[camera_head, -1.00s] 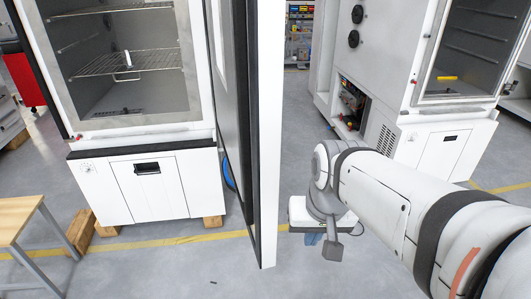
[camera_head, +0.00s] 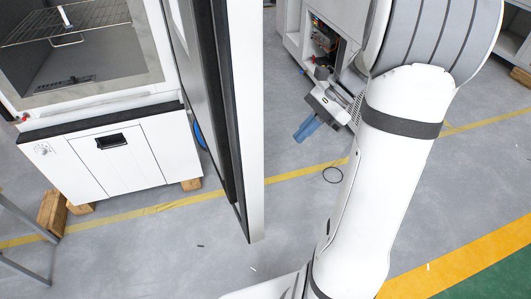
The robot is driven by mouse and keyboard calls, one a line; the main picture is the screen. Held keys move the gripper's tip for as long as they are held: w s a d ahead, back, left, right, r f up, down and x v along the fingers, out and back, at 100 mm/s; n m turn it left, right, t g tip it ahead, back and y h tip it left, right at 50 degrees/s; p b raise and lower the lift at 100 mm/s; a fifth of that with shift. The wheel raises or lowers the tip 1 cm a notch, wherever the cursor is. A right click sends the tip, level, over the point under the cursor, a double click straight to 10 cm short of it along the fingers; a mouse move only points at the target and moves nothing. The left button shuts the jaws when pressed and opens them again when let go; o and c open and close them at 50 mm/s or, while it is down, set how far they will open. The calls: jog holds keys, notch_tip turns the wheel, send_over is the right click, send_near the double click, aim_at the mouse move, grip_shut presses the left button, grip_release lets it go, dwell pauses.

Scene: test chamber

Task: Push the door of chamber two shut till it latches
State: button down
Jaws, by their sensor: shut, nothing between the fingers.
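The chamber on the left (camera_head: 130,110) stands with its front open, showing a wire shelf (camera_head: 65,22) inside. Its door (camera_head: 246,130) is swung wide open toward me, edge-on, with a dark seal along its left side. I cannot read a number on this chamber. My gripper (camera_head: 307,129) has blue fingers, is shut and empty, and points down and left. It is to the right of the door, apart from it, on the outer-face side. My white arm crosses the right half of the view. The door's hinge and upper part are out of view.
Another white cabinet (camera_head: 294,37) with an open electrical panel stands behind my gripper. A table's grey legs (camera_head: 25,235) are at the lower left. Wooden blocks (camera_head: 54,212) support the left chamber.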

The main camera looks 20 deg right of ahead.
jog(key=s+a+f+p, duration=0.1)
jog(key=a+f+p, duration=0.1)
jog(key=a+f, duration=0.3)
jog(key=a, duration=0.4)
jog(key=shift+a+f, duration=0.2)
jog(key=shift+a, duration=0.15)
